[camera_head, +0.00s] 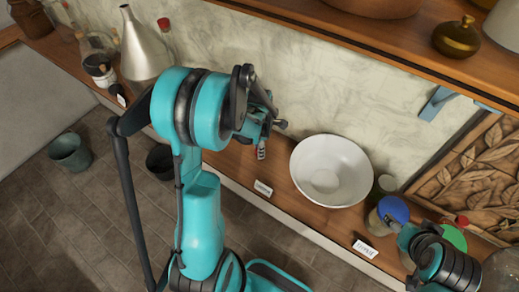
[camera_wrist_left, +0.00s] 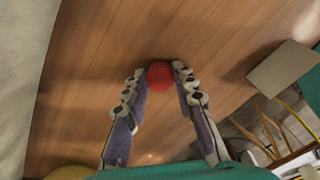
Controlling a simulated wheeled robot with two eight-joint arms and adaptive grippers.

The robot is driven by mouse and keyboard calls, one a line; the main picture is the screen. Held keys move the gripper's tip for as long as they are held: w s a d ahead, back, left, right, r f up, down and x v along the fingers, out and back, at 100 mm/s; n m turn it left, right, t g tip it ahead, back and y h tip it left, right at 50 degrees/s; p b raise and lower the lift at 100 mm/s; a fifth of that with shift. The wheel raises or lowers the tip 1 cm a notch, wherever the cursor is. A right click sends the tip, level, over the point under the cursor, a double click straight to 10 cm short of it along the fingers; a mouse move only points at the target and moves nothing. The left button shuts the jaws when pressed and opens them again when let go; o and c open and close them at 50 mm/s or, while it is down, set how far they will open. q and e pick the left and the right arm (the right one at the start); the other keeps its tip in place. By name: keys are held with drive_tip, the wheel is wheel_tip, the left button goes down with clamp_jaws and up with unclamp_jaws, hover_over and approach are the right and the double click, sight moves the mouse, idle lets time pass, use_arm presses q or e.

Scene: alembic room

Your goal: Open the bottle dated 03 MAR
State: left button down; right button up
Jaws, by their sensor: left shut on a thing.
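My left gripper (camera_wrist_left: 159,72) is shut on a round red thing (camera_wrist_left: 160,76), which looks like a stopper or cap, above the wooden shelf. In the head view my left gripper (camera_head: 265,130) is over the shelf, left of the white bowl, mostly hidden by its own wrist. Bottles with a blue top (camera_head: 393,208), a green top (camera_head: 453,238) and a red top (camera_head: 461,220) stand at right. My right gripper (camera_head: 396,228) is beside the blue-topped bottle; its fingers are too small to read. No date is legible.
A white bowl (camera_head: 331,172) stands mid-shelf. Cards (camera_head: 263,188) and (camera_head: 365,248) sit on the shelf's front edge. A metal flask (camera_head: 144,50) and several bottles stand at the left. An upper shelf (camera_head: 390,40) overhangs at the top right. Pots stand on the floor.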

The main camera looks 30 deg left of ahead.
use_arm(q)
drive_tip(key=shift+s+f, duration=0.1)
drive_tip(key=shift+f, duration=0.05)
drive_tip(key=c, duration=1.2)
unclamp_jaws()
